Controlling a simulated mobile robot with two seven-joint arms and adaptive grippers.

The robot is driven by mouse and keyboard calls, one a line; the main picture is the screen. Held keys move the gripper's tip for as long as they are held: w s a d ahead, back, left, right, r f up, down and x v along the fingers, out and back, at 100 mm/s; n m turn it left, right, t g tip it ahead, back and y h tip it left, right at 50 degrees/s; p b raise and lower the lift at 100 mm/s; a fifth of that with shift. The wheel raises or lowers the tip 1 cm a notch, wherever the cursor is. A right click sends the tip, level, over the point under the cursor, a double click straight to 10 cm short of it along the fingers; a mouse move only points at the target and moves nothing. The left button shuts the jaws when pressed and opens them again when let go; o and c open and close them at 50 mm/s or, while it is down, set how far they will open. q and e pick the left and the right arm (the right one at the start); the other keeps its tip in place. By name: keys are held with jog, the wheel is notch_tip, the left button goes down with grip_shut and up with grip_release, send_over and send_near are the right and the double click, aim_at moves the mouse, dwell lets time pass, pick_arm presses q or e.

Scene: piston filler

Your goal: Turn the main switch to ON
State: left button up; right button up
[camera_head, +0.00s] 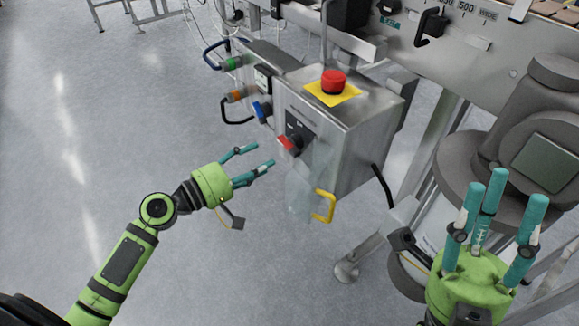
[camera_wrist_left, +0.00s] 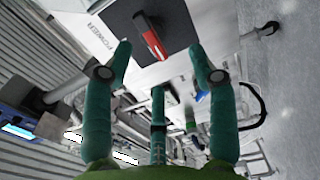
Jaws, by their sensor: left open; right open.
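The main switch is a red handle (camera_head: 289,144) on a black plate (camera_head: 299,129), on the front face of a grey metal control box (camera_head: 335,130). In the left wrist view the red handle (camera_wrist_left: 150,37) sits on a dark plate (camera_wrist_left: 165,22) beside the word POWER, between and beyond the fingertips. My left gripper (camera_head: 256,163) is open and empty, just left of and below the switch, apart from it. It also shows in the left wrist view (camera_wrist_left: 158,62). My right gripper (camera_head: 500,205) is open and empty at the lower right, its fingers pointing up.
A red emergency button (camera_head: 333,82) on a yellow plate tops the box. A yellow handle (camera_head: 325,206) is below. A conveyor frame (camera_head: 470,60) is behind. The floor at left is clear.

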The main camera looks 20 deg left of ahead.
aim_at(286, 148)
pick_arm(q)
jog(key=x, duration=0.7)
jog(key=shift+s+d+r, duration=0.1)
jog(key=shift+d+r, duration=0.2)
jog(key=shift+r, duration=0.1)
jog(key=c, duration=1.1)
